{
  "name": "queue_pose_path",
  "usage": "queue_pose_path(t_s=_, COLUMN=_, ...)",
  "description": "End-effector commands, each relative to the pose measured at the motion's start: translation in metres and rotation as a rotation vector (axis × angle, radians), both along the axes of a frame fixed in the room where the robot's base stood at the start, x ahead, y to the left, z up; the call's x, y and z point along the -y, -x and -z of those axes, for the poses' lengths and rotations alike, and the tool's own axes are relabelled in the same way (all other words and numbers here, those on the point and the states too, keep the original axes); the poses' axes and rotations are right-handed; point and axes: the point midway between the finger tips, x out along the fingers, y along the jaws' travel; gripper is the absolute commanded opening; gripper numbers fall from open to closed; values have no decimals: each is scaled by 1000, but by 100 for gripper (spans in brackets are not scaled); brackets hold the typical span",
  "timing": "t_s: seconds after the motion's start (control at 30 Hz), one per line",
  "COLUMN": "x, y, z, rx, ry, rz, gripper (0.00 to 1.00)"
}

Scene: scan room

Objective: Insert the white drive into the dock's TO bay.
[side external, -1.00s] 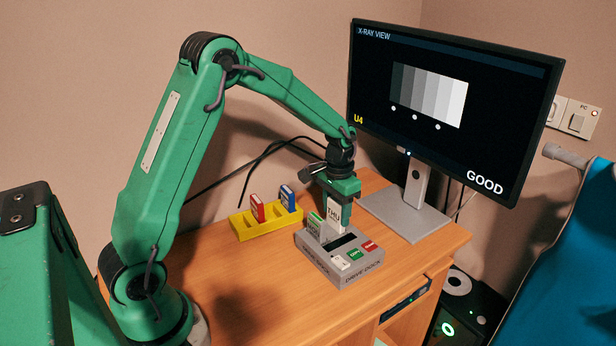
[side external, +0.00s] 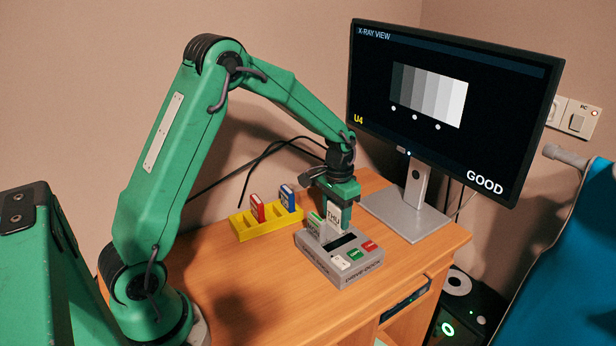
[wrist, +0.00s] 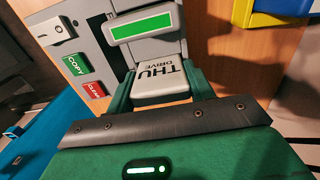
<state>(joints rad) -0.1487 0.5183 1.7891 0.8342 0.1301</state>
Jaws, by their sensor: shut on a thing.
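The white drive (side external: 333,229), marked THU, is upright between the fingers of my gripper (side external: 342,212), which is shut on it. In the wrist view the drive (wrist: 163,86) shows its THU DRIVE label between both green fingers (wrist: 162,92). The grey dock (side external: 351,269) lies on the desk under my gripper. A drive with a green label (side external: 314,222) stands in the dock just left of the white drive; it also shows in the wrist view (wrist: 142,27). The white drive's lower end is at the dock's top; how deep it sits is hidden.
The dock has white, green COPY (wrist: 74,65) and red CLEAR (wrist: 94,90) buttons. A yellow rack (side external: 247,229) holds a red drive (side external: 257,208) and a blue drive (side external: 287,198). A monitor (side external: 450,110) reading GOOD stands behind right. The desk's left front is clear.

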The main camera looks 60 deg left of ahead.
Motion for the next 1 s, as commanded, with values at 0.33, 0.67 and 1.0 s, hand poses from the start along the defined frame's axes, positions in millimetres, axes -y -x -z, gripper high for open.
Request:
queue_pose_path(t_s=0.33, x=0, y=0, z=4, rx=0, ry=0, rz=0, gripper=26)
queue_pose_path(t_s=0.67, x=0, y=0, z=7, rx=0, ry=0, rz=0, gripper=26)
queue_pose_path(t_s=1.0, x=0, y=0, z=9, rx=1, ry=0, rz=0, gripper=78)
